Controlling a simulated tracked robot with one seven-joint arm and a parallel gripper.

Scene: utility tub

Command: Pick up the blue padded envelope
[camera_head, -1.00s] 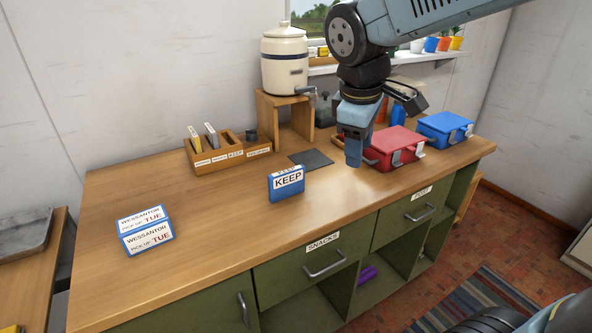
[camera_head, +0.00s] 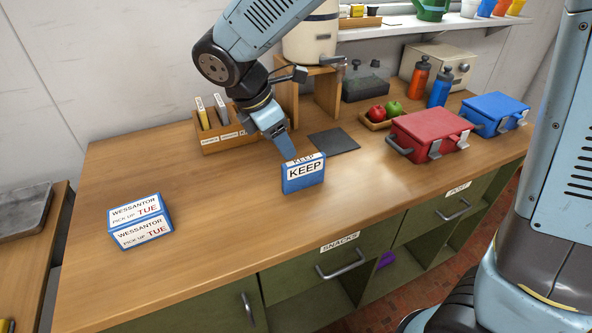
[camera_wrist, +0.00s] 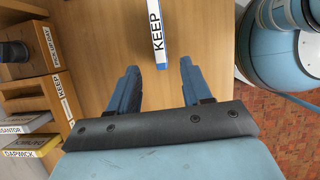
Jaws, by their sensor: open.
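A small upright blue packet (camera_head: 303,179) with white KEEP labels on its front and top stands on the wooden counter. It also shows between and beyond my fingertips in the wrist view (camera_wrist: 165,45). A second blue item (camera_head: 140,221), labelled WESSANTOR PICK UP TUE, lies further left. Both are blue; I cannot tell from texture which is a padded envelope. My gripper (camera_head: 286,150) is open and empty, pointing down just behind and above the KEEP packet's left side. In the wrist view its two fingers (camera_wrist: 159,75) are spread apart.
A wooden sorter (camera_head: 223,131) with upright cards stands behind my gripper. A dark mat (camera_head: 333,142) lies to its right. A red case (camera_head: 430,137), a blue case (camera_head: 494,113) and a fruit tray (camera_head: 375,125) stand further right.

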